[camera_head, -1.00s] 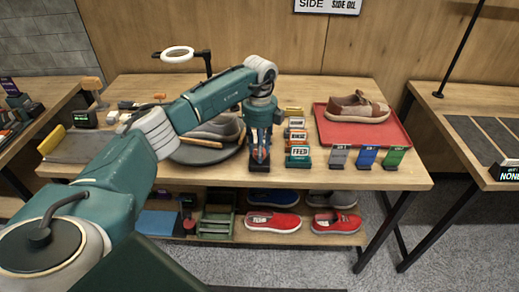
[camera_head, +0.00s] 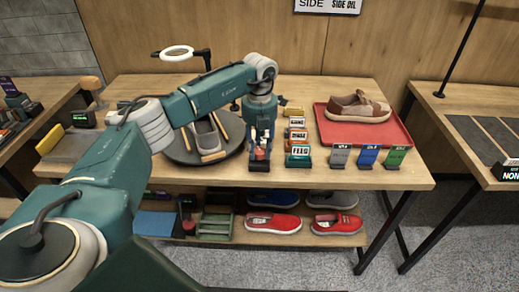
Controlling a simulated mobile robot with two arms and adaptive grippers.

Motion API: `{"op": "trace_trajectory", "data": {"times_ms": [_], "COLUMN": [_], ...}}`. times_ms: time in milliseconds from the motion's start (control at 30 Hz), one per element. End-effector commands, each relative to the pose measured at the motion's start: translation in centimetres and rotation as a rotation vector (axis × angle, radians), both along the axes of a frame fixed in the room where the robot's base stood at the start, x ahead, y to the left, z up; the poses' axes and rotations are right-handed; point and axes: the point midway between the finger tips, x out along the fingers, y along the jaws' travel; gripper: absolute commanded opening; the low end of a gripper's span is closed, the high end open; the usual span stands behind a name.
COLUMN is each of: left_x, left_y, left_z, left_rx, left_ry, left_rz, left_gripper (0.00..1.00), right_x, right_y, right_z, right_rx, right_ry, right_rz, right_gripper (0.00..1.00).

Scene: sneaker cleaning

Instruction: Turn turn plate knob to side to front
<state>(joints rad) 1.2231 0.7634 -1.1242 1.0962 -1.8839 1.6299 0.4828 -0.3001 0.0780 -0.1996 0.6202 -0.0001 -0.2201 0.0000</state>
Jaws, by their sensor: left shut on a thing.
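The round dark turn plate (camera_head: 180,154) sits on the wooden table. A grey shoe (camera_head: 207,137) lies on it between wooden bars, lengthwise toward the front. My left gripper (camera_head: 260,148) points down just right of the plate. It is shut on the turn plate knob (camera_head: 259,155), a small orange piece mostly hidden by the fingers, above a dark base. My left arm covers the back left of the plate. My right gripper is not in view.
Small labelled blocks (camera_head: 298,160) stand close to the right of the gripper. A red tray (camera_head: 334,133) with a brown shoe (camera_head: 358,107) is farther right. A ring lamp (camera_head: 178,54) stands behind. Red shoes (camera_head: 272,223) sit on the lower shelf.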

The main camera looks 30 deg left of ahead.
Motion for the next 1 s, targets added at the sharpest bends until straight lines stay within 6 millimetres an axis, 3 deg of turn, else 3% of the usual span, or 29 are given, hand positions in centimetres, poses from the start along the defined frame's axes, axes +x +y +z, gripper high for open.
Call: {"op": "trace_trajectory", "data": {"times_ms": [1000], "left_x": [0.0], "left_y": [0.1], "left_z": [-0.1], "left_rx": [0.0], "left_ry": [0.001], "left_rz": [-0.966], "left_gripper": [0.06], "right_x": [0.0], "right_y": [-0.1], "right_z": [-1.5], "right_rx": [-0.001], "right_ry": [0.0], "right_rz": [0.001], "right_gripper": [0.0]}}
